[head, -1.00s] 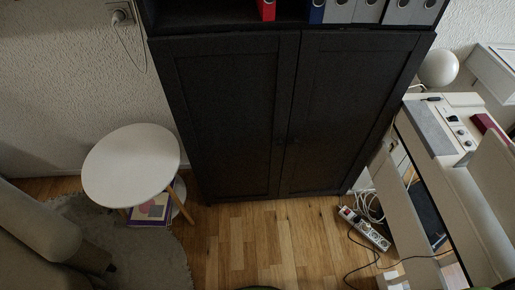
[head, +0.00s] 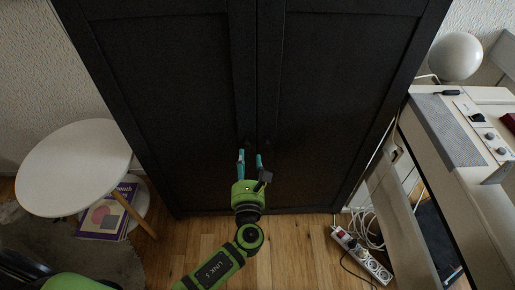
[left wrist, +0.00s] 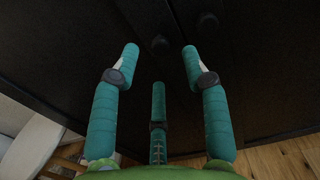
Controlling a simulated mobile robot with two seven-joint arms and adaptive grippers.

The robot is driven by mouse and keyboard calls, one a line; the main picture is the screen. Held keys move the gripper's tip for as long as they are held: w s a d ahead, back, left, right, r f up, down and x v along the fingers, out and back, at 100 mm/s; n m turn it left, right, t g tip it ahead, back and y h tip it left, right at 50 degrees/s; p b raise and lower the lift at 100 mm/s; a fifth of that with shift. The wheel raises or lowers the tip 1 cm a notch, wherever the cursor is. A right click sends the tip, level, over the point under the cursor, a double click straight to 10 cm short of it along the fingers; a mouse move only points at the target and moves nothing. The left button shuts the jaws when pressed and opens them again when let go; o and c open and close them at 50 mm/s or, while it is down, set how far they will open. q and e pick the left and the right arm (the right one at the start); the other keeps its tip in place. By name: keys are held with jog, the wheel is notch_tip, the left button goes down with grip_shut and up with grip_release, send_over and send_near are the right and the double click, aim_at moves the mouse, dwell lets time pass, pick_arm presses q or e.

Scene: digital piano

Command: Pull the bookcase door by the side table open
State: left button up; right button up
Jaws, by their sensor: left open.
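The black bookcase has two panelled doors, both shut. The left door (head: 170,90) is on the side of the white round side table (head: 72,165). My left gripper (head: 249,158) is in front of the doors near their meeting edges, with its teal fingers open and empty. In the left wrist view, the open fingers (left wrist: 160,58) point toward the doors. The left door's dark round knob (left wrist: 160,42) shows just beyond and between the fingertips, apart from them. The right door's knob (left wrist: 208,22) is farther right. My right gripper is out of view.
Books (head: 107,215) lie beneath the side table. A white power strip (head: 362,255) with cables is on the floor to the right. The white digital piano (head: 450,130) stands at the right. Wooden floor (head: 290,240) before the bookcase is partly clear.

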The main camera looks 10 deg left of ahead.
aim_at(247, 146)
pick_arm(q)
jog(key=x, duration=0.5)
jog(key=shift+w+a, duration=0.2)
jog(key=shift+w, duration=0.15)
grip_shut()
